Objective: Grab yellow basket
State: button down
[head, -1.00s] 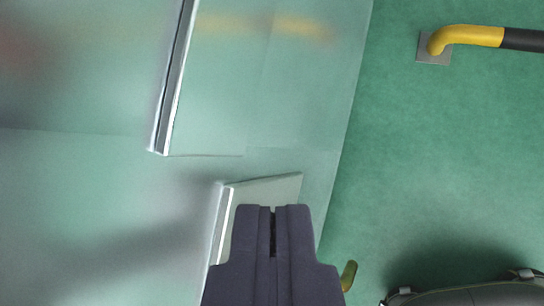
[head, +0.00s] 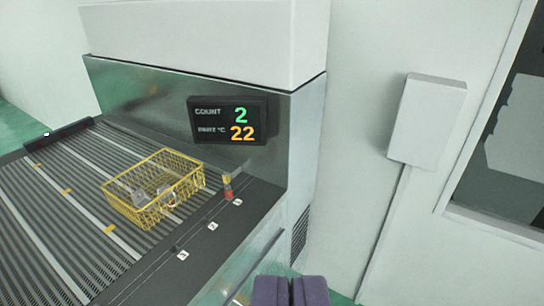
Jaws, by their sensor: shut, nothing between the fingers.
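The yellow basket (head: 143,212) is a wire basket standing upright on a dark slatted conveyor (head: 60,240), left of the middle of the head view. A few grey metal castings (head: 140,197) lie inside it. My gripper (head: 291,280) shows at the bottom edge of the view, shut and empty. It is well apart from the basket, which lies up and to the left of it in the picture.
A steel housing with a display (head: 228,120) reading COUNT 2 and 22 stands behind the conveyor. A small red and yellow device (head: 227,187) sits on the conveyor's dark edge. A white wall box (head: 428,121) and a window are at right.

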aim_at(127, 206)
jog(key=i+u, duration=0.1)
jog(key=u, duration=0.6)
jog(key=i+l+u, duration=0.85)
jog(key=l, duration=0.2)
jog(key=i+l, duration=0.15)
jog(key=l, duration=0.2)
jog(key=i+l, duration=0.2)
jog(key=l, duration=0.15)
jog(key=i+l+u, duration=0.1)
jog(key=l, duration=0.25)
